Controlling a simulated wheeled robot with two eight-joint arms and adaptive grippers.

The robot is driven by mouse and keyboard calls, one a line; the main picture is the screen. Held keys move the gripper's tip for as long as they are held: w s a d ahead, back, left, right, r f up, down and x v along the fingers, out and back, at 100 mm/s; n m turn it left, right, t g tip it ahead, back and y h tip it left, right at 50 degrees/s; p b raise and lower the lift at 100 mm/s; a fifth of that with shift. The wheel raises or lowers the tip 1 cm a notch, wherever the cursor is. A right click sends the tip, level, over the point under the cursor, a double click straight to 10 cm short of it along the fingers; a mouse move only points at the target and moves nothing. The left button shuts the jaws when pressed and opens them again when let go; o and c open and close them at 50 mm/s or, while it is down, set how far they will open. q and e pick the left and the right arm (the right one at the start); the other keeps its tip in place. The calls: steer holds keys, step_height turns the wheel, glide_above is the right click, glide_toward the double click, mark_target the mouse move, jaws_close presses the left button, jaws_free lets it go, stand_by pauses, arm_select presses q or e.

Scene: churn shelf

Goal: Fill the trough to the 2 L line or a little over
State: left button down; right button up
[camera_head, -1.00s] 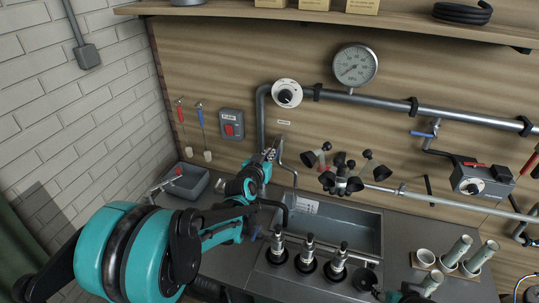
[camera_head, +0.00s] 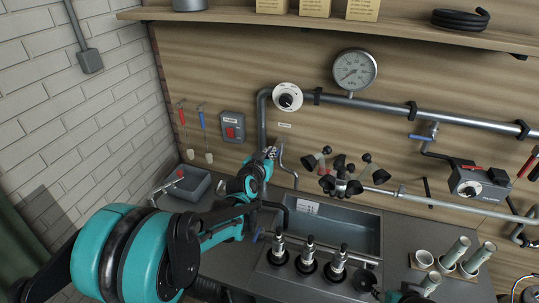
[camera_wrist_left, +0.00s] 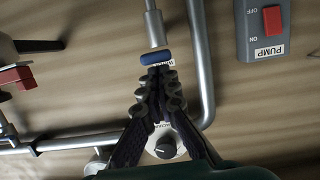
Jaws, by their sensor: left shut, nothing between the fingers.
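The trough (camera_head: 362,234) is a grey rectangular basin in the counter, with a white label (camera_head: 307,207) inside its back left; I cannot make out its marks or any water level. My left gripper (camera_head: 271,153) is above the trough's back left corner, near bent pipework. In the left wrist view my left gripper (camera_wrist_left: 158,76) is shut and empty, its tips just below a blue-ended grey rod (camera_wrist_left: 156,57); I cannot tell whether they touch. The pump switch box (camera_head: 232,126) has a red button and is left of the gripper. Part of my right arm (camera_head: 405,296) shows at the bottom edge; its gripper is unclear.
A pressure gauge (camera_head: 355,69) and a white dial (camera_head: 287,96) sit on the wall pipe. A black-tipped rotor (camera_head: 342,185) stands over the trough. Several metal plungers (camera_head: 308,252) are in front. Pale cups and cylinders (camera_head: 452,255) stand at right.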

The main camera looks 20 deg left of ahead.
arm_select(q)
steer(key=v, duration=1)
steer(key=shift+s+p, duration=0.35)
steer(key=shift+p, duration=0.1)
arm_select(e)
steer(key=shift+s+r, duration=0.15)
steer(key=shift+r, duration=0.35)
steer(key=shift+s+r, duration=0.15)
steer(key=shift+r, duration=0.35)
arm_select(q)
steer(key=shift+f, duration=0.1)
arm_select(e)
steer(key=shift+a, duration=0.1)
arm_select(q)
steer(key=s+d+f+g+b, duration=0.1)
steer(key=s+f+g+b, duration=0.3)
steer(key=s+f, duration=0.5)
steer(key=s+d+f+g+b, duration=0.2)
steer(key=s+f+g+b, duration=0.2)
steer(key=s, duration=1.2)
step_height(320, 180, down, 5)
steer(key=b, duration=0.3)
steer(key=shift+s+y+b, duration=0.25)
steer(key=shift+y+b, duration=0.05)
arm_select(e)
step_height(320, 180, down, 12)
steer(key=shift+r, duration=0.2)
